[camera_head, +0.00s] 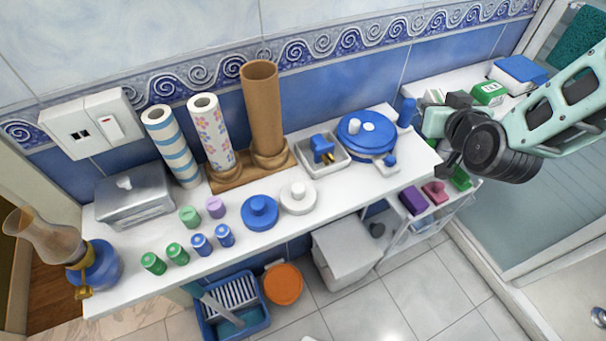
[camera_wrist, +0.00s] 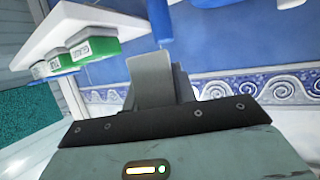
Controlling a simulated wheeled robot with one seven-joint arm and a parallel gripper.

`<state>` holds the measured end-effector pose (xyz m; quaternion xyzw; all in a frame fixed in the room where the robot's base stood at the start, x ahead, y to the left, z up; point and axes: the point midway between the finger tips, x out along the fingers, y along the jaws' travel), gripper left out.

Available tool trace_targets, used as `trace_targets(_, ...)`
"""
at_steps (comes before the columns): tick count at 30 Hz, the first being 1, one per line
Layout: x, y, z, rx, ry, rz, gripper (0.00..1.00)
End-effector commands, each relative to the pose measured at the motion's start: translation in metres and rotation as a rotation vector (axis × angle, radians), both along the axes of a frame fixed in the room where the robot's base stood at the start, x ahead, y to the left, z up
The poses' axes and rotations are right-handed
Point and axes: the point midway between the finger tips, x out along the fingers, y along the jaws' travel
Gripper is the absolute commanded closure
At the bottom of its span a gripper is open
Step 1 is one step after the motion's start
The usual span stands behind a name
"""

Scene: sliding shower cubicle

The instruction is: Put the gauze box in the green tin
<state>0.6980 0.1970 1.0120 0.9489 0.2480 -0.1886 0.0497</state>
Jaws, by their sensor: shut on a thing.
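My gripper (camera_head: 436,116) is at the right end of the long white counter, in front of the side shelf. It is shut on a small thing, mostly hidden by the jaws. A pale grey piece (camera_wrist: 150,80) shows at the jaws in the wrist view; I cannot tell whether it is the gauze box. A green box with a white label (camera_head: 488,93) stands on the side shelf, right of my gripper. Green labelled boxes (camera_wrist: 80,48) also show in the wrist view, upside down. A green item (camera_head: 461,178) sits on the lower rack. I cannot tell which is the green tin.
A blue-lidded box (camera_head: 518,70) stands farther right on the shelf. A blue cylinder (camera_head: 407,110) and a round blue container (camera_head: 367,135) are left of my gripper. Purple (camera_head: 412,201) and pink (camera_head: 434,192) items sit on the rack below. The tiled wall (camera_head: 395,62) is close behind.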

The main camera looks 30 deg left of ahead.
Motion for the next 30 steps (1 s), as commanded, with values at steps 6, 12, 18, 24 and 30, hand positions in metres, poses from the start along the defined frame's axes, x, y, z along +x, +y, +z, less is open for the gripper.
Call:
trace_targets(6, -0.001, 0.004, 0.001, 0.000, 0.001, 0.005, 0.95)
trace_targets(12, -0.002, 0.003, -0.026, -0.002, 0.005, 0.004, 0.95)
trace_targets(18, -0.001, 0.003, -0.051, 0.000, 0.002, 0.004, 0.95)
trace_targets(24, -0.001, 0.003, -0.068, -0.002, 0.002, 0.004, 0.95)
trace_targets(30, -0.001, 0.003, -0.093, -0.002, 0.002, 0.004, 0.95)
